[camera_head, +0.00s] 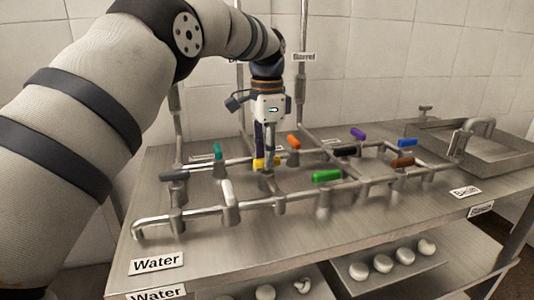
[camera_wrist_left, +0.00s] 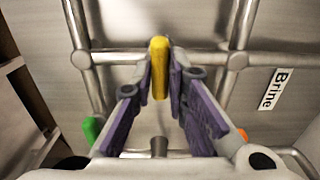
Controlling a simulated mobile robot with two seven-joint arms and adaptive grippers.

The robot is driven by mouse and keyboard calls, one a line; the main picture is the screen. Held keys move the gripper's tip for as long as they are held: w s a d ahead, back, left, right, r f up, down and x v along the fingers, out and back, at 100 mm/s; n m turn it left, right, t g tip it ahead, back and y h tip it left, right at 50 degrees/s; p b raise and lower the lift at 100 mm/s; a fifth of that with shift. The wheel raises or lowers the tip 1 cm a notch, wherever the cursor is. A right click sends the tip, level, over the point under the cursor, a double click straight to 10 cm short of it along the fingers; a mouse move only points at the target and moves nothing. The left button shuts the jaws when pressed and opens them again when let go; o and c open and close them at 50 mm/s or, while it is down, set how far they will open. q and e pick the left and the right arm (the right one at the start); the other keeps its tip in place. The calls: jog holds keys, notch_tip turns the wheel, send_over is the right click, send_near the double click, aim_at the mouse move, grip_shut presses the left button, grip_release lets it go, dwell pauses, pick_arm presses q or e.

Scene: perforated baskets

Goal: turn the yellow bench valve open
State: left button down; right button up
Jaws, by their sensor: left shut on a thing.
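The yellow bench valve (camera_head: 259,163) sits on the pipework of the metal bench, and my left gripper (camera_head: 267,158) reaches down onto it from above. In the left wrist view the yellow handle (camera_wrist_left: 159,68) stands between the purple-padded fingertips of my left gripper (camera_wrist_left: 162,72), which is shut on it. The handle lies roughly lengthwise between the fingers in the wrist view. My right gripper is in neither view.
Other valve handles stand close by: orange (camera_head: 294,142), teal (camera_head: 217,151), green (camera_head: 327,176), white (camera_head: 228,194), black (camera_head: 344,152) and several more. A "Water" label (camera_head: 156,263) is at the front left. A sink (camera_head: 493,151) is at the right. Vertical pipes rise behind.

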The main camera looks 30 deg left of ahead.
pick_arm(q)
jog(key=n, duration=0.4)
jog(key=shift+n, duration=0.4)
jog(key=n, duration=0.4)
jog(key=shift+n, duration=0.3)
jog(key=n, duration=0.4)
jog(key=shift+n, duration=2.1)
jog(key=shift+f, duration=0.1)
jog(key=c, duration=1.6)
grip_release()
